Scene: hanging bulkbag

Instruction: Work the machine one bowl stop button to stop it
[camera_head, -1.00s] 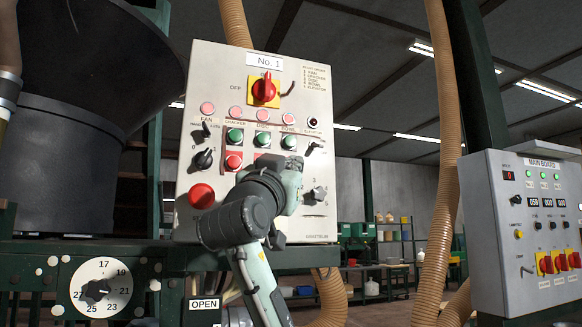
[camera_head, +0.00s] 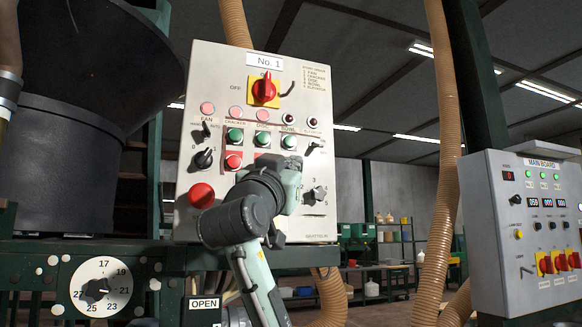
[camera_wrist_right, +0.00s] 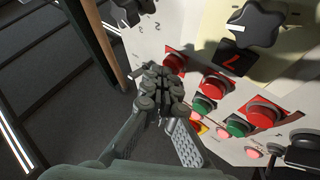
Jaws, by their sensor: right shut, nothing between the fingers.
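The No. 1 control panel (camera_head: 225,75) stands in front of me. Its bowl column has a dark lamp (camera_head: 288,118) above a green button (camera_head: 289,142). The red bowl stop button is hidden behind my right gripper (camera_head: 293,168) in the head view. In the wrist view the red button at the end of the row (camera_wrist_right: 175,62) lies just beyond my shut, empty fingertips (camera_wrist_right: 163,88). I cannot tell whether they touch it. The other red buttons (camera_wrist_right: 218,83) sit to its right there. My left gripper is out of view.
A large red button (camera_head: 201,196) and a selector (camera_head: 204,159) are at the panel's left. A black selector (camera_head: 315,195) is close to my gripper's right. A main board (camera_head: 525,225) stands far right, beyond a ribbed hose (camera_head: 442,170). A dark bowl-like vessel (camera_head: 75,120) fills the left.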

